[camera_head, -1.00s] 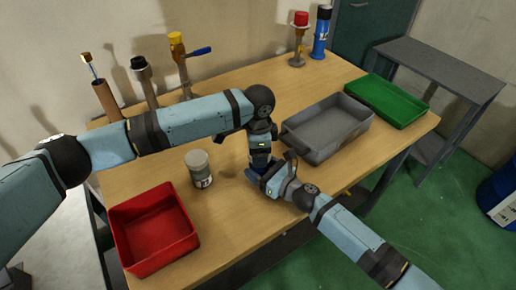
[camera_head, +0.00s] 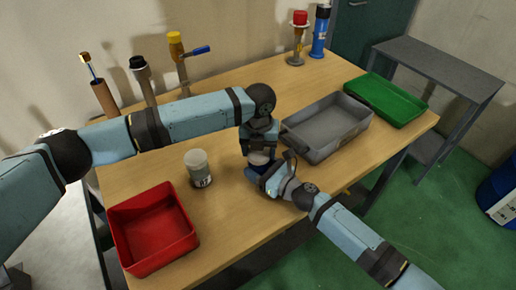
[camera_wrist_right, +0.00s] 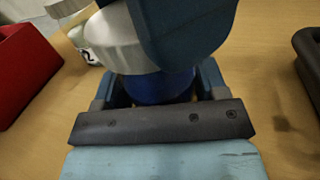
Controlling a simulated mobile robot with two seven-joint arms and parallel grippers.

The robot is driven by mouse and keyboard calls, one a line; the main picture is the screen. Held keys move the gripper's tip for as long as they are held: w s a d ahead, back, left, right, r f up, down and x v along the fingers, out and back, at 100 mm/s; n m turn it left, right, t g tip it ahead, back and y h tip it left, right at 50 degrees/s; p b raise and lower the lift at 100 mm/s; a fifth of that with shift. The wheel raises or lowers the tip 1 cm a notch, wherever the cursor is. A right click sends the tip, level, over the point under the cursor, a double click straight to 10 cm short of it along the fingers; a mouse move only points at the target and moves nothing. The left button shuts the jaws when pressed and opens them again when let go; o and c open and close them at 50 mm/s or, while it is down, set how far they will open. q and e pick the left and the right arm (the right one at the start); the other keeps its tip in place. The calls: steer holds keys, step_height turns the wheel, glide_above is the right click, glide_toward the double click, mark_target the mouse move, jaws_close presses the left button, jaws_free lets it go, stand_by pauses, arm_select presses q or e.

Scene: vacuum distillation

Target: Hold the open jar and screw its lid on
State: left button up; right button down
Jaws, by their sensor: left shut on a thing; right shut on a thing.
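The blue jar (camera_wrist_right: 160,86) stands between the fingers of my right gripper (camera_head: 259,173), which is shut on it near the table's front edge; the gripper hides most of it. The white ridged lid (camera_wrist_right: 122,40) sits at the jar's mouth and also shows in the head view (camera_head: 259,158). My left gripper (camera_head: 260,150) comes down from above and is shut on the lid. One of its dark blue fingers covers part of the lid in the right wrist view. I cannot tell how far the lid is threaded on.
A second, white-lidded jar (camera_head: 198,168) with a numbered label stands to the left. A red bin (camera_head: 153,228) is at the front left. A grey tray (camera_head: 327,126) and a green tray (camera_head: 386,99) are to the right. Several tools stand along the back.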

arm_select(q)
steer(key=m, duration=0.4)
steer(key=shift+d+r, duration=0.1)
steer(key=shift+d, duration=0.05)
steer(key=m, duration=0.4)
steer(key=o, duration=0.9)
steer(key=shift+s, duration=0.1)
steer(key=shift+r, duration=2.2)
